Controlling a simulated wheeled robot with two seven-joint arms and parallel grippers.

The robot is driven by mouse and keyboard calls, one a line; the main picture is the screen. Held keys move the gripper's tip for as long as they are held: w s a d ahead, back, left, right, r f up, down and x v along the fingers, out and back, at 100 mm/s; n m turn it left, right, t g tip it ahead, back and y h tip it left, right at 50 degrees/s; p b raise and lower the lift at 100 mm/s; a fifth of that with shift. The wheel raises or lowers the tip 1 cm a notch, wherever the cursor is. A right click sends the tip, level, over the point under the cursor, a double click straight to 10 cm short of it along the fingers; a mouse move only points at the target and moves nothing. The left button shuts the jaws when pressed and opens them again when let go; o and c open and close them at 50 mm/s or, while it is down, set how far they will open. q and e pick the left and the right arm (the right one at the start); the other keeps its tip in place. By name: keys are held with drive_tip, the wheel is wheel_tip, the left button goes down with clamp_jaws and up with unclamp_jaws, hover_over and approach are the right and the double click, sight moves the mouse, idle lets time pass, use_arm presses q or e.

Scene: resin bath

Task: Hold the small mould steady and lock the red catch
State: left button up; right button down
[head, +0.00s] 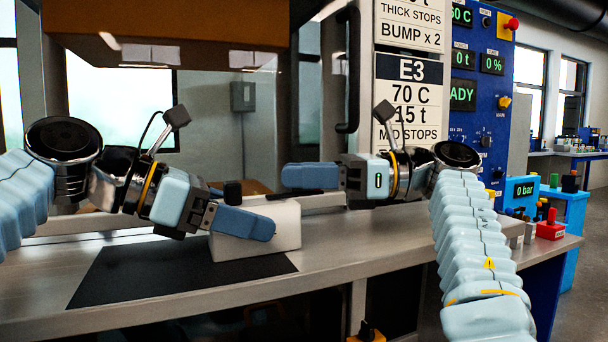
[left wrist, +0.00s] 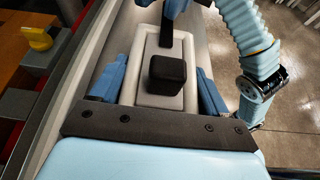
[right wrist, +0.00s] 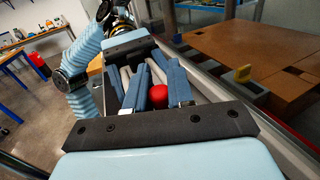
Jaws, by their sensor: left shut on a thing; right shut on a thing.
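The small mould (head: 286,232) is a pale grey block on the bench. My left gripper (head: 255,218) has its blue fingers along both long sides of it; the far finger is hidden in the head view. The left wrist view shows the mould (left wrist: 150,48) with a square black knob (left wrist: 167,75) and a dark bar on top. My right gripper (head: 290,177) is above the mould's far end. In the right wrist view the red catch's rounded end (right wrist: 158,97) shows between its blue fingers, which are shut on it; the head view hides it.
The press's orange block (head: 170,32) hangs above, behind the left arm. A blue control panel (head: 478,120) stands behind the right arm.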

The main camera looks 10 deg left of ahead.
drive_tip(key=c, duration=1)
unclamp_jaws()
